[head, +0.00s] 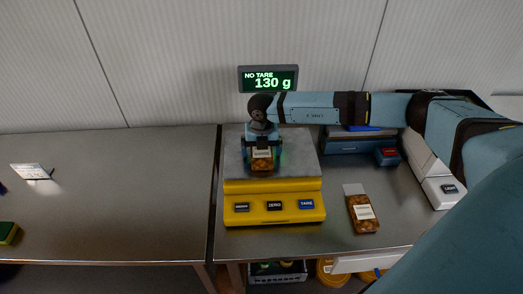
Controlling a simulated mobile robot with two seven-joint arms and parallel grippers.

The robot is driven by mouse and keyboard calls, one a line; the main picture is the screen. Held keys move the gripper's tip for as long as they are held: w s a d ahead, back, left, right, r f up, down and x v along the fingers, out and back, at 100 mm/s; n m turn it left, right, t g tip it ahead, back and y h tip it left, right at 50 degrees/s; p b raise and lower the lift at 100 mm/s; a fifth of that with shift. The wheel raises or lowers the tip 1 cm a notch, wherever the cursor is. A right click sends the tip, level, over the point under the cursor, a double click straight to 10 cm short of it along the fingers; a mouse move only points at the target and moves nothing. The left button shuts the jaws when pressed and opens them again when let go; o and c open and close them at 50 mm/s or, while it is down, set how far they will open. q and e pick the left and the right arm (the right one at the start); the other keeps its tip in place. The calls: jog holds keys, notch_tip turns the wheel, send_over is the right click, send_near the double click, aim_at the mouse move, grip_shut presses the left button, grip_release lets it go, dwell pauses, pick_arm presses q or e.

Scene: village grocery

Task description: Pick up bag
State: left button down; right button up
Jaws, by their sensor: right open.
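A small brown bag (261,167) with a pale label stands on the pan of the yellow scale (273,187). My right gripper (263,147) is directly above this bag, pointing down, with its fingers at the bag's upper part. The fingers are open; whether they touch the bag is too small to tell. A second brown bag (362,212) with a white label lies on the counter to the right of the scale. The scale's display (268,79) reads "NO TARE 130 g". My left gripper is not in view.
My right arm spans the right side over the counter. Behind and below it are a blue box (345,147), a small dark blue and red item (387,156) and a white device (437,187). A small sign (31,171) stands on the mostly clear left counter (120,190).

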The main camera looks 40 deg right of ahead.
jog(key=shift+f, duration=0.1)
jog(key=shift+c, duration=0.5)
jog(key=c, duration=1)
